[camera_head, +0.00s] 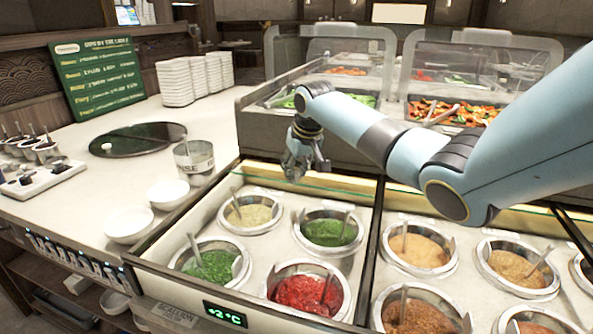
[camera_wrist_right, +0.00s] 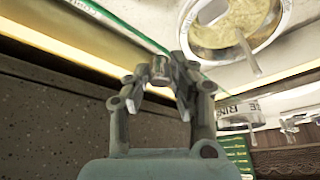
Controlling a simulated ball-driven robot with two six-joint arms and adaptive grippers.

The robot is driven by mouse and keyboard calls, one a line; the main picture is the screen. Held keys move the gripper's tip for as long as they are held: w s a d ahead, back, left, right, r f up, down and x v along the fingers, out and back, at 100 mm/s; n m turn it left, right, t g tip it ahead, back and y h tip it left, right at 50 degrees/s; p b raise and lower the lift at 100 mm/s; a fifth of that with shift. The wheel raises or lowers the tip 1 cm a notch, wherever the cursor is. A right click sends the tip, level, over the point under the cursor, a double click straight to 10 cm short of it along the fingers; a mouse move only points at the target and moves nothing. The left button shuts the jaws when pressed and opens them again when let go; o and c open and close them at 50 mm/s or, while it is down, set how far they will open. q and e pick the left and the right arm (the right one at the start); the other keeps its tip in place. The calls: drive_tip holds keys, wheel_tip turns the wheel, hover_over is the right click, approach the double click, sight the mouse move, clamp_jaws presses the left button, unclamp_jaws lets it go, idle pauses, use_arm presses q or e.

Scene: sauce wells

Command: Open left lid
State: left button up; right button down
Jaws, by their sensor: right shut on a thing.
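My right gripper (camera_head: 303,165) comes in from the right and hangs over the back edge of the left well bay (camera_head: 290,238). In the right wrist view its fingers (camera_wrist_right: 160,75) are closed on a small piece at the edge of the left lid (camera_wrist_right: 125,28), a clear panel with a greenish edge. In the head view the lid is hard to make out; a pale yellow strip (camera_head: 350,190) runs along the back of the bay. Several metal wells with green and red contents show uncovered there. My left gripper is not in view.
To the right is another bay with brown sauce wells (camera_head: 418,250). Behind stands a salad counter with clear guards (camera_head: 440,75).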

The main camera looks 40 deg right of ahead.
drive_tip(key=w+d+b, duration=0.1)
drive_tip(key=d, duration=0.1)
drive_tip(key=w+d+b, duration=0.1)
drive_tip(key=d, duration=0.1)
drive_tip(key=shift+w+f, duration=0.1)
drive_tip(key=shift+d, duration=0.15)
drive_tip(key=c, duration=1.1)
unclamp_jaws()
drive_tip(key=v, duration=1.2)
drive_tip(key=shift+w+r, duration=0.1)
drive_tip(key=shift+r, duration=0.15)
